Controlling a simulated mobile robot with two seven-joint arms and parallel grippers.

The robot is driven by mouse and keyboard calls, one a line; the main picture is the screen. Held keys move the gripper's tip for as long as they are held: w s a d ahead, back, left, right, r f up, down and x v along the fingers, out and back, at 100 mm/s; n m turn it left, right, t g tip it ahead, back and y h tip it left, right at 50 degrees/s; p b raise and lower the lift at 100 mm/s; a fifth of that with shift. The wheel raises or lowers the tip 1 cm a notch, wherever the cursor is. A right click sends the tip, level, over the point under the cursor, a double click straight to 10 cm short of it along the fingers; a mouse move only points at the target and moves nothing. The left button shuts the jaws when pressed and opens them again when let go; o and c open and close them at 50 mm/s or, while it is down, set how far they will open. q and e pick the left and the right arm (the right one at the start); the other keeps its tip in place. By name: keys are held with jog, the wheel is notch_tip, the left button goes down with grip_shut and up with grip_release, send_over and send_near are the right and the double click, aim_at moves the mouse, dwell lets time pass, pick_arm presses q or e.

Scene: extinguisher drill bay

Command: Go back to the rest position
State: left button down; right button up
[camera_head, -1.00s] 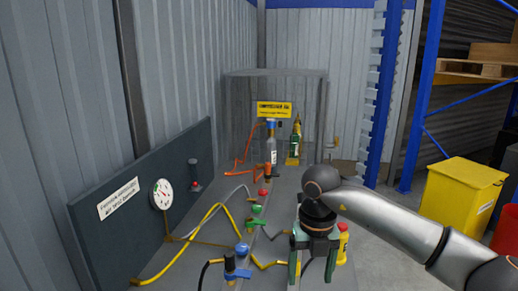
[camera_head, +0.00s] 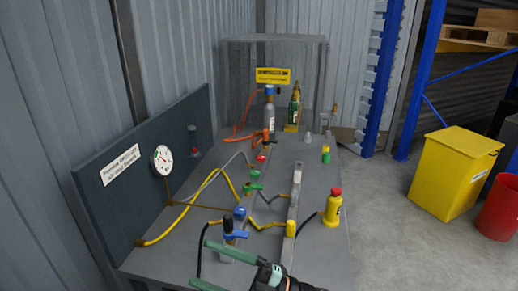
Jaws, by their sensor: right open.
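My right gripper (camera_head: 208,263) shows at the bottom edge of the head view. Its two green fingers point left and are spread apart with nothing between them. It is in front of the grey bench (camera_head: 320,262), near the blue-handled valve (camera_head: 236,235); I cannot tell how far above the bench top it is. The rest of my right arm is mostly out of the picture. My left gripper is not in view.
A gauge (camera_head: 162,159) is on the dark panel (camera_head: 130,190). A yellow bin (camera_head: 452,172) and red bucket (camera_head: 497,213) stand on the floor at right.

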jog(key=w+d+f+m+t+h, duration=0.3)
jog(key=d+f+m+t+h, duration=0.95)
jog(key=m, duration=0.55)
jog(key=s+d+f+m+g+h, duration=0.3)
jog(key=s+d+f, duration=0.3)
jog(key=s+f, duration=0.2)
jog(key=s+d+f+m+g+h+p, duration=0.1)
jog(key=s+d+f+m+g+h, duration=0.2)
jog(key=s+d+f, duration=0.3)
notch_tip(320, 180, down, 4)
jog(key=s+m+g, duration=0.1)
jog(key=s, duration=0.1)
jog(key=shift+s+d, duration=0.4)
